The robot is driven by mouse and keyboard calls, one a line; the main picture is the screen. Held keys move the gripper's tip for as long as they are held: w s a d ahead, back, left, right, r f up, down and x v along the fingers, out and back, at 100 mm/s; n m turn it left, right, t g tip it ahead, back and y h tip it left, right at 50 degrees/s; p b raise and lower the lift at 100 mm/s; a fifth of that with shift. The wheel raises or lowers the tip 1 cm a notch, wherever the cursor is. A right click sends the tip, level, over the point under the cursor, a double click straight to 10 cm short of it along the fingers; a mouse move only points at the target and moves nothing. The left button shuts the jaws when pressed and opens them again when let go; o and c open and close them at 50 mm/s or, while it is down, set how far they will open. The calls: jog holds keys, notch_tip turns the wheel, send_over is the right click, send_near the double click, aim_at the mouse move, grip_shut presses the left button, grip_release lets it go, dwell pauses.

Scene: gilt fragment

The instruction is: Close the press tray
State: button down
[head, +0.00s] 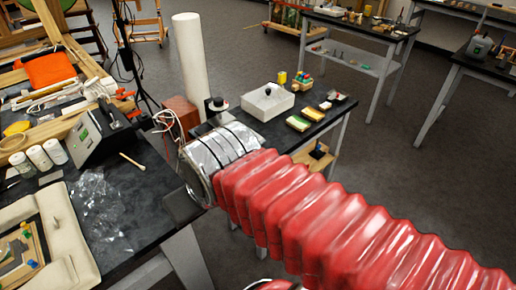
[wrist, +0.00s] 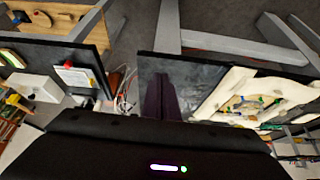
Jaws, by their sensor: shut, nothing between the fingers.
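I cannot identify a press tray with certainty. An open white tray (head: 267,101) with a small dark item in it stands on the black side table, and also shows at the left of the wrist view (wrist: 36,88). My gripper (wrist: 160,84) shows in the wrist view as dark fingers close together, with nothing between them. It is over the near black worktop (head: 145,205), apart from the white tray. In the head view my red sleeved arm reaches in from the lower right and hides part of the side table.
A black device (head: 100,133), several white jars (head: 40,157) and crumpled clear film (head: 98,208) are on the worktop. A cream padded support (head: 72,225) lies at lower left. A tall white cylinder (head: 190,65) stands behind. Grey floor (head: 420,180) is open at right.

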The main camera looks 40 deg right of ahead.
dwell(0.4)
jog(key=w+d+f+m+y, duration=0.1)
jog(key=w+d+f+m, duration=0.25)
jog(key=d+m, duration=0.45)
jog(key=w+d+f+m+y, duration=0.2)
jog(key=w+d+m, duration=0.3)
jog(key=m, duration=0.5)
jog(key=s+d+f+m+t, duration=0.1)
jog(key=d+f+m, duration=0.1)
jog(key=d+m, duration=0.6)
jog(key=s+d+f+m+t+h, duration=0.1)
jog(key=s+d+f+m+t, duration=0.1)
jog(key=d+m, duration=0.6)
jog(key=d, duration=0.6)
jog(key=shift+s+d+f+t, duration=0.25)
jog(key=shift+s+f+t, duration=0.05)
jog(key=shift+f, duration=0.05)
jog(key=shift+w+f, duration=0.1)
